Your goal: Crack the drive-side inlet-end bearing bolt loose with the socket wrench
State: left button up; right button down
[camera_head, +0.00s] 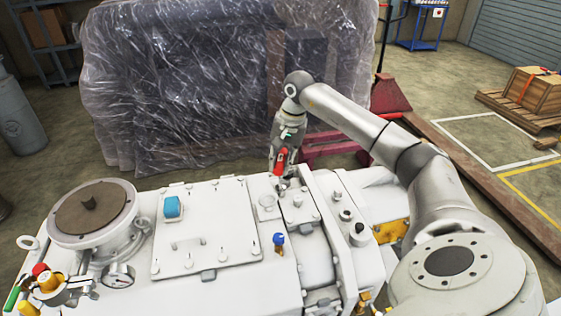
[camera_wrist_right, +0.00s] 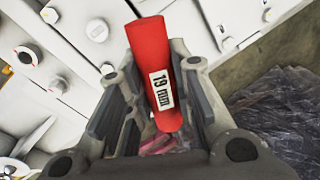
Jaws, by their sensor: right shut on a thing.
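My right gripper (camera_head: 281,152) is shut on the socket wrench (camera_head: 280,164), whose handle is red. It is at the far edge of the white vacuum pump (camera_head: 228,196). The wrench's lower end reaches the pump's far side, near small fittings. I cannot tell whether the socket sits on a bolt. The drive-side bearing bolt cannot be told apart there. My left gripper is out of view.
A plastic-wrapped load (camera_head: 225,80) stands just behind the pump. A red pallet jack (camera_head: 388,95) is beside it. The pump top carries a round flange (camera_head: 92,212), a gauge (camera_head: 119,275), a blue cap (camera_head: 172,206) and a blue-topped fitting (camera_head: 279,240). A wooden crate (camera_head: 538,92) stands at the right.

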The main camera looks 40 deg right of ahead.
jog(key=shift+f+b, duration=0.4)
jog(key=shift+f, duration=0.2)
dwell(0.3)
jog(key=shift+w+n+y, duration=0.1)
jog(key=shift+n+y, duration=0.2)
jog(key=shift+n, duration=1.6)
jog(key=shift+n+g, duration=0.6)
jog(key=shift+n, duration=1.3)
jog(key=shift+r, duration=0.2)
jog(key=shift+r+p, duration=0.9)
jog(key=shift+r, duration=0.5)
